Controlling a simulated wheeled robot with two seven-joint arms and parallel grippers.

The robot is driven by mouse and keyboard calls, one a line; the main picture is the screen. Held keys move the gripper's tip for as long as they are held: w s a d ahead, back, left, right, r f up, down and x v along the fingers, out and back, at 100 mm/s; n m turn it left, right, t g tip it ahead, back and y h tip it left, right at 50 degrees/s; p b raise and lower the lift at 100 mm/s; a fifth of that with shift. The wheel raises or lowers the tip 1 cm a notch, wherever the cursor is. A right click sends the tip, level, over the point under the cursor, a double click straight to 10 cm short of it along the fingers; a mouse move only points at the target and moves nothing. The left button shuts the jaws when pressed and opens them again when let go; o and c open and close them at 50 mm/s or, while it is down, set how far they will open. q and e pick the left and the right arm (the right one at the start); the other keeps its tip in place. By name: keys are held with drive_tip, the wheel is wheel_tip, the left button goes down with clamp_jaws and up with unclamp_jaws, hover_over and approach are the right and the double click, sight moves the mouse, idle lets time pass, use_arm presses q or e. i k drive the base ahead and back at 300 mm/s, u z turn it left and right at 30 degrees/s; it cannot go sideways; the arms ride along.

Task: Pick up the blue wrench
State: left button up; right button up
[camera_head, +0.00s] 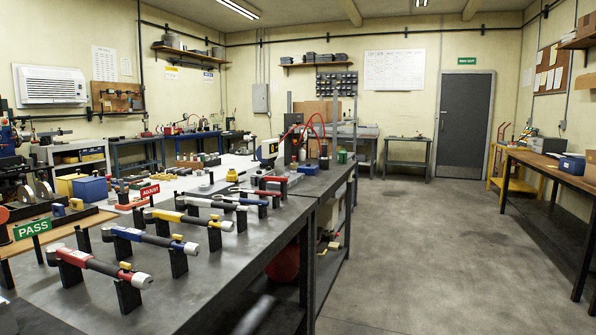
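A blue wrench (152,240) with a dark handle, a yellow collar and a silver end lies level across two black upright stands on the dark bench (225,262), at the left of the head view. A red wrench (98,265) lies on stands in front of it, and a yellow wrench (188,219) lies on stands behind it. A wrench with a silver and blue body (213,204) lies farther back.
More wrenches and a blue bin (90,189) are on the bench. Open floor (420,245) lies to the right, with a wooden-topped table (545,166) beyond it.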

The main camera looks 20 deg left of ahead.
sight(108, 230)
drive_tip(key=i, duration=1.85)
drive_tip(key=u, duration=1.25)
drive_tip(key=k, duration=0.85)
drive_tip(key=u, duration=1.2)
